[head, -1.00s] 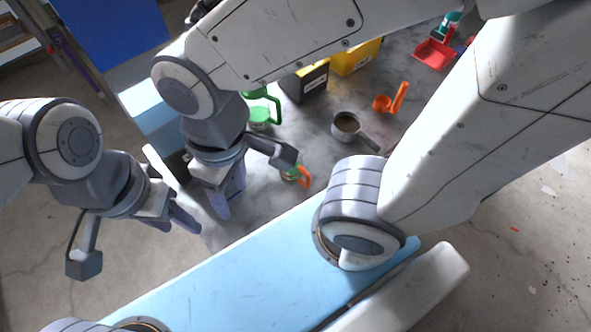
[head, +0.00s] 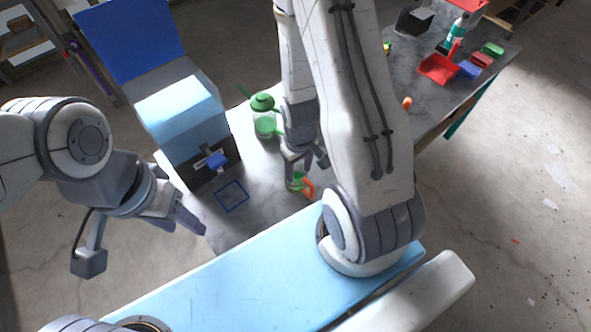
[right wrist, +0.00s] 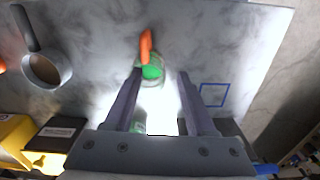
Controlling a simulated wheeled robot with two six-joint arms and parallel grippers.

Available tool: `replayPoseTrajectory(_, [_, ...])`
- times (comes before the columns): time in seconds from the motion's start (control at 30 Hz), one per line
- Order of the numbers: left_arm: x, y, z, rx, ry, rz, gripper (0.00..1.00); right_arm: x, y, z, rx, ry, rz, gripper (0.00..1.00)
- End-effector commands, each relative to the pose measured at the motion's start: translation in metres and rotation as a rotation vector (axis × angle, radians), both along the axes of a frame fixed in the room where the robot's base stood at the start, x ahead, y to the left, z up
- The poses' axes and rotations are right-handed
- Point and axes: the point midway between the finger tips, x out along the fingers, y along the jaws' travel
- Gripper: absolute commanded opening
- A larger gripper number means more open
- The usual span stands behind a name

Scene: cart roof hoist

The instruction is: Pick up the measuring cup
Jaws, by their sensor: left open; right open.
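A small clear cup with a green inside and an orange handle (head: 294,181), which I take for the measuring cup, stands on the grey table. My right gripper (head: 298,172) is just above it, open, and partly hides it in the head view. In the right wrist view the cup (right wrist: 151,76) lies between and slightly beyond the two open fingers (right wrist: 160,76), its orange handle pointing away. No contact is visible. My left gripper (head: 180,220) is open and empty at the left, off the table's near corner.
A green-lidded jug (head: 264,117) stands behind the cup. A blue box-like unit (head: 185,112) and a blue square outline (head: 233,195) are to the left. A grey long-handled cup (right wrist: 46,69) and yellow bin (right wrist: 14,135) show in the wrist view. A red dustpan (head: 437,69) lies far right.

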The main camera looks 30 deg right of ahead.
Motion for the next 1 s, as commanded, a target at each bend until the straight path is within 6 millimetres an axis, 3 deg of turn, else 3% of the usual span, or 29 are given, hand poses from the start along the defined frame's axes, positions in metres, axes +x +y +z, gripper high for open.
replayPoseTrajectory(0.1, [0.0, 0.0, 0.006, 0.0, 0.0, 0.0, 0.5, -0.015, -0.021, -0.02, 0.002, 0.011, -0.061, 0.56])
replayPoseTrajectory(0.23, [0.0, 0.0, 0.007, 0.0, 0.0, 0.0, 0.5, -0.021, -0.029, -0.032, 0.003, 0.009, -0.084, 0.56])
replayPoseTrajectory(0.6, [0.0, 0.0, 0.012, 0.0, 0.0, -0.001, 0.5, -0.022, -0.03, -0.074, 0.003, 0.009, -0.087, 0.56])
replayPoseTrajectory(1.0, [0.0, 0.0, 0.023, 0.0, 0.0, -0.002, 0.5, -0.026, -0.03, -0.099, 0.004, 0.01, -0.088, 0.56])
